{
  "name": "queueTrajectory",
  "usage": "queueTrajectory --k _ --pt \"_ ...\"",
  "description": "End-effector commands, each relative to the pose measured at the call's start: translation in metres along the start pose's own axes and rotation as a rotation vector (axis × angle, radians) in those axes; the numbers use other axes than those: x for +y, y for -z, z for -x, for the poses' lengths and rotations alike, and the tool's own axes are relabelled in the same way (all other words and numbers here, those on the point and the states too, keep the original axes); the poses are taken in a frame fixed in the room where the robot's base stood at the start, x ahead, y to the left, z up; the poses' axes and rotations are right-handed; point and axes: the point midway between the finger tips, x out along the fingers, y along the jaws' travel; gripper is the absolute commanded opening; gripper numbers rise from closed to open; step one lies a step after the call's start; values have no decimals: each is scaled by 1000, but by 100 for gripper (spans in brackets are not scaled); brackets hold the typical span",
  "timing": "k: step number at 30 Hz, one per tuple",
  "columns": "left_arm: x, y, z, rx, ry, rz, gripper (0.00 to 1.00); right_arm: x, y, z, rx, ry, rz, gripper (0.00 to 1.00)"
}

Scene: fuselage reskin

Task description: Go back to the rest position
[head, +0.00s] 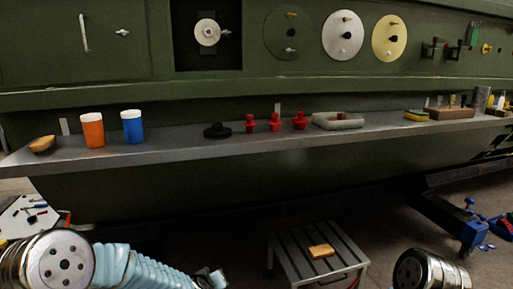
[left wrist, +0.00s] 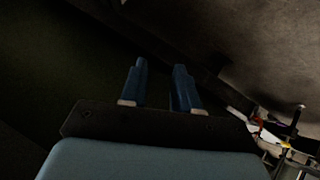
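My left arm comes in at the lower left of the head view, its blue ribbed sleeve running right along the bottom edge. My left gripper (head: 211,279) is small and partly cut off there, low in front of the green fuselage (head: 200,190) and below the shelf. In the left wrist view the left gripper (left wrist: 160,70) has two blue fingers apart with nothing between them.
A grey shelf (head: 190,147) along the fuselage holds an orange tub (head: 92,130), a blue tub (head: 132,128), red knobbed pieces (head: 275,123) and a grey tray (head: 338,121). A slatted stool (head: 290,260) with a wooden block (head: 321,251) stands below. A blue-footed stand (head: 470,225) is at right.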

Motion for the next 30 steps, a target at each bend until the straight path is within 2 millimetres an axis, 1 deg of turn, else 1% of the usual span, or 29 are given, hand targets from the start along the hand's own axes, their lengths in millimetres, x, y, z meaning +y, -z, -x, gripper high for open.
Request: queueTrajectory --k 1,2,3,4,5,6,8,9,12,13,15,18,19,30 --pt "-19 -37 -6 -81 10 -27 31 0 0 0 0 0 0 100" --pt "-30 -58 -8 -127 13 -41 31 0 0 0 0 0 0 100" --pt "-43 -85 -8 -190 15 -59 31 0 0 0 0 0 0 100" --pt "-53 -106 -7 -239 16 -71 31 0 0 0 0 0 0 100" --pt "-63 -127 -5 -290 18 -80 31 0 0 0 0 0 0 100" --pt "-76 -155 0 -356 18 -94 31 0 0 0 0 0 0 100" --pt "-93 -194 11 -457 18 -107 31 0 0 0 0 0 0 100" --pt "-103 -218 20 -521 16 -115 31 0 0 0 0 0 0 100" --pt "-123 -268 46 -663 11 -124 31 0 0 0 0 0 0 100" --pt "-128 -279 53 -698 9 -126 31 0 0 0 0 0 0 100" --pt "-136 -301 68 -766 5 -128 31 0 0 0 0 0 0 100" --pt "-142 -319 83 -826 0 -129 31 0 0 0 0 0 0 100" --pt "-143 -322 85 -836 -2 -129 31 0 0 0 0 0 0 100" --pt "-144 -324 88 -844 -2 -129 31 0 0 0 0 0 0 100"
